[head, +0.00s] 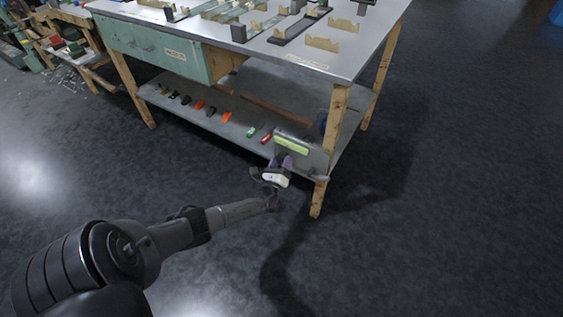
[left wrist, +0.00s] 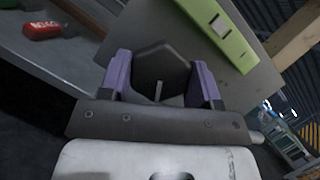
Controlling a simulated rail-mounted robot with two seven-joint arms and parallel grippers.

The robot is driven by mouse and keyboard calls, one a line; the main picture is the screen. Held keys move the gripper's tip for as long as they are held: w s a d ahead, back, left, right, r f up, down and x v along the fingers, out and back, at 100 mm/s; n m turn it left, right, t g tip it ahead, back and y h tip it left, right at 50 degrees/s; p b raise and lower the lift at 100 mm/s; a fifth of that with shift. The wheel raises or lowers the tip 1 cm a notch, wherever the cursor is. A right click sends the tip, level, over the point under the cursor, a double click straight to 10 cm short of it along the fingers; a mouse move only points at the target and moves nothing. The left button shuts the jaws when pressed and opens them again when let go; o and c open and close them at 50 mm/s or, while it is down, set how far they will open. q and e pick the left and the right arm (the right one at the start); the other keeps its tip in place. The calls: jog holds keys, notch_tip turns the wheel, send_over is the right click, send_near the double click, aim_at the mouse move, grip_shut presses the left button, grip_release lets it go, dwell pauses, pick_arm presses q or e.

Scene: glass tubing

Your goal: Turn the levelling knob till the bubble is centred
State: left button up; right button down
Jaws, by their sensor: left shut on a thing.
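The levelling knob (left wrist: 160,68) is dark and faceted in the left wrist view, between the two purple fingers of my left gripper (left wrist: 162,90). The gripper is shut on it. In the head view my left gripper (head: 282,162) is at the front of a grey plate at the near corner of the bench's lower shelf, and hides the knob. A lime-green spirit level (head: 291,145) is on the plate just above the gripper. In the left wrist view the level (left wrist: 232,50) appears slanted, with a small pale window; the bubble's position cannot be told. My right gripper is out of view.
The bench's wooden leg (head: 331,130) stands close to the right of the gripper. The lower shelf (head: 190,119) holds several small tools and a red item (left wrist: 42,31). The bench top (head: 350,62) carries glass-tube supports. The floor in front is clear.

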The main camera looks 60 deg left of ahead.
pick_arm(q)
jog(key=o, duration=0.9)
jog(key=shift+d, duration=0.1)
jog(key=shift+p+v, duration=2)
jog(key=shift+v, duration=4.85)
